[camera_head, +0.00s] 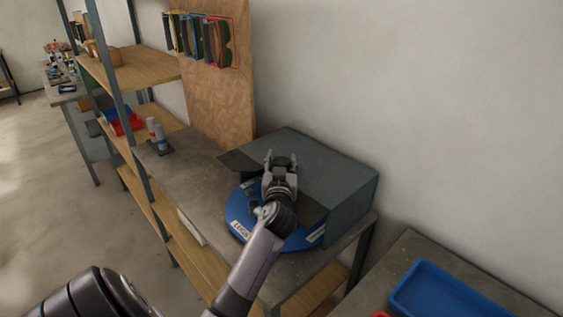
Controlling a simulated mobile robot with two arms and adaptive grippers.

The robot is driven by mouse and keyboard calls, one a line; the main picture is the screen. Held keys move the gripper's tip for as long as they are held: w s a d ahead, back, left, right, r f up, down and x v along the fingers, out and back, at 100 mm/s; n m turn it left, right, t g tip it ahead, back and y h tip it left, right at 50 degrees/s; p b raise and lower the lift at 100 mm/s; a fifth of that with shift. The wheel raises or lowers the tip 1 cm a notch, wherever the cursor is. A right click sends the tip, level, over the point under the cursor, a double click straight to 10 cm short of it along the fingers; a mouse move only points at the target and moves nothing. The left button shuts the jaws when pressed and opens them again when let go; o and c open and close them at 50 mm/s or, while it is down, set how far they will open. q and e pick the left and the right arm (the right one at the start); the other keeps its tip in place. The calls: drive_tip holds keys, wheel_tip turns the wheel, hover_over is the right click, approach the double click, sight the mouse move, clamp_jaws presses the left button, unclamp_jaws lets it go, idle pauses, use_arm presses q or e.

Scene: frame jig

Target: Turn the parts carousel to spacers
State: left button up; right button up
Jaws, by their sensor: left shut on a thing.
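The parts carousel (236,208) is a round blue disc on the grey bench, partly under a grey box-like cover (335,168). White labels show on its rim, one at the front left (240,229) and one at the right (319,232); their words are too small to read surely. My left gripper (281,158) is over the carousel at the front of the cover, and my arm hides the disc's middle. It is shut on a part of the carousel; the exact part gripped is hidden. My right gripper is out of view.
Two small upright cylinders (156,132) stand on the bench to the left. A wooden shelf rack (130,66) and a tool board (215,105) stand behind. A blue tray (445,290) lies on another table at lower right. The bench left of the carousel is mostly clear.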

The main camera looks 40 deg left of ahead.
use_arm(q)
drive_tip(key=c, duration=0.5)
clamp_jaws()
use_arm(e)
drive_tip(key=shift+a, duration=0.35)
use_arm(q)
drive_tip(key=shift+r, duration=0.1)
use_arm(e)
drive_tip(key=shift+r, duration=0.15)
